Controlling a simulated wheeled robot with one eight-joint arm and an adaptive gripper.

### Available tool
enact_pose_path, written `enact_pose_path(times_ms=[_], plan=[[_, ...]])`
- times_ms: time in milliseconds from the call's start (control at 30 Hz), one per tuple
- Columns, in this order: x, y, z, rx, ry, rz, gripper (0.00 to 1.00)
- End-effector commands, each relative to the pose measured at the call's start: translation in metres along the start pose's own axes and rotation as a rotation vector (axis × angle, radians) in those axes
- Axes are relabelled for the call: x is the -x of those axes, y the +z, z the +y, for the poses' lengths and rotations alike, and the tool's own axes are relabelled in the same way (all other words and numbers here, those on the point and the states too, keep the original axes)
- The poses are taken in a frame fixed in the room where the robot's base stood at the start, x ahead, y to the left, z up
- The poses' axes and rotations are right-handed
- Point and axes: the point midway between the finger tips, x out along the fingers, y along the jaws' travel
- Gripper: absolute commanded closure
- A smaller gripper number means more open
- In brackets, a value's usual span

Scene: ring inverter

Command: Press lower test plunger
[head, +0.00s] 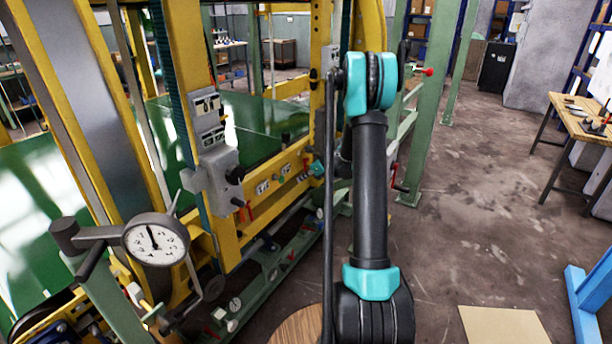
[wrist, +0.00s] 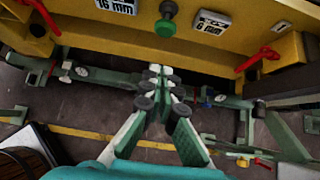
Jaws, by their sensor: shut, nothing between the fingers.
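A green round-headed plunger (wrist: 166,20) sticks out of the yellow beam (wrist: 230,50) near the top of the wrist view, between a "16 mm" label (wrist: 118,5) and a "6 mm" label (wrist: 211,23). I cannot tell for certain that it is the lower test plunger. My gripper (wrist: 160,80) is shut and empty. In the wrist view its fingertips show below the plunger, apart from it, with the floor behind them. In the head view my arm hides part of the beam, and the fingertips cannot be made out.
A dial gauge (head: 155,239) stands at the front left. Open floor lies to the right.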

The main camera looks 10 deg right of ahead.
Motion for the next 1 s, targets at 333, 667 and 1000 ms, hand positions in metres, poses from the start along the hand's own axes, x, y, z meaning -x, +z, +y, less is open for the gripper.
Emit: enact_pose_path(times_ms=[333, 667, 1000], plan=[[-0.06, 0.012, 0.001, 0.002, 0.0, 0.001, 1.0], [-0.075, 0.028, 0.0, 0.0, 0.0, 0.0, 1.0], [-0.077, 0.03, 0.0, 0.0, 0.0, 0.0, 1.0]])
